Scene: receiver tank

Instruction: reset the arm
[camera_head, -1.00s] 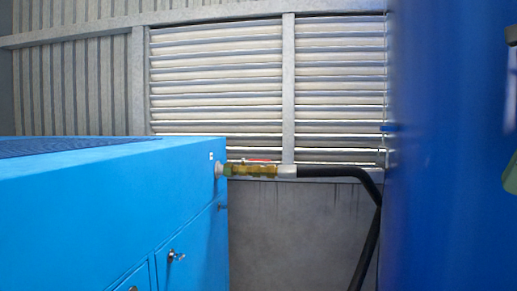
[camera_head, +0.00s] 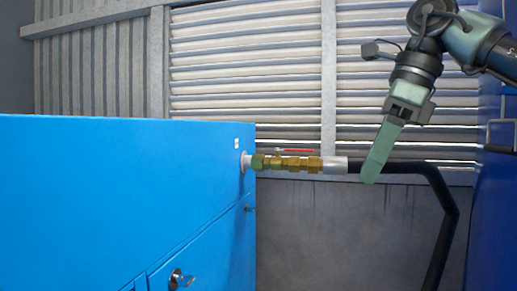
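My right gripper (camera_head: 374,168) is in the upper right of the head view. Its arm comes in from the top right edge, and its pale green fingers point down and slightly left. The fingers overlap in this view, so the gap between them cannot be seen. No object shows in them. The fingertips appear in front of the black hose (camera_head: 408,167), just right of its silver end fitting (camera_head: 335,165); I cannot tell the distance in depth. My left gripper is not in view.
A brass valve (camera_head: 285,162) with a red handle (camera_head: 295,150) joins the blue cabinet (camera_head: 100,210) on the left to the hose. A blue tank (camera_head: 495,225) stands at the right edge. A louvred wall (camera_head: 245,70) closes the back.

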